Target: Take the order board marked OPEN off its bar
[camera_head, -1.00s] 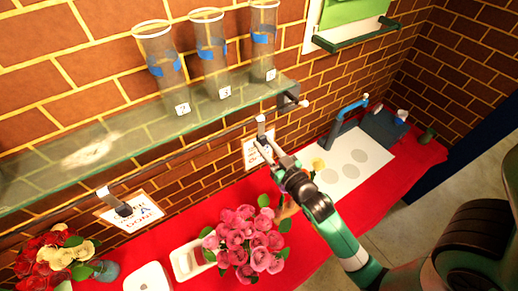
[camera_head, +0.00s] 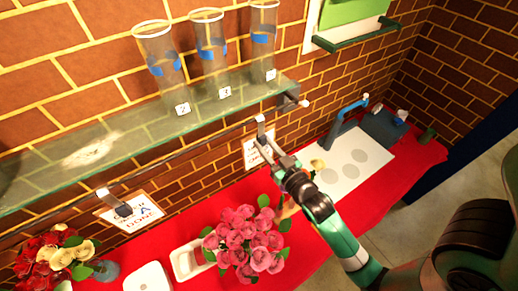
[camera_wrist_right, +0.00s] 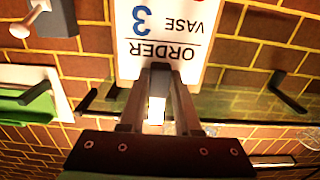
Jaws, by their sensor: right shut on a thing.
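The order board on the right (camera_head: 251,154) is a white card with an orange edge, below the bar (camera_head: 200,146). In the right wrist view the board (camera_wrist_right: 205,45) appears upside down and reads ORDER, VASE and 3; I cannot read OPEN on it. My right gripper (camera_head: 270,152) is shut on a grey tab of this board, which shows between the fingers (camera_wrist_right: 158,98) in the wrist view. A metal hook (camera_head: 261,125) is at the bar just above; I cannot tell whether the board still hangs there. A second board (camera_head: 143,212), marked DONE, hangs farther left. My left gripper is not in view.
A glass shelf (camera_head: 120,145) with several clear vases (camera_head: 211,58) is above the bar. Pink roses (camera_head: 245,240), a white tray (camera_head: 184,263) and red and cream flowers (camera_head: 52,252) are on the red table (camera_head: 310,257). A blue tap-like fixture (camera_head: 340,122) stands right.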

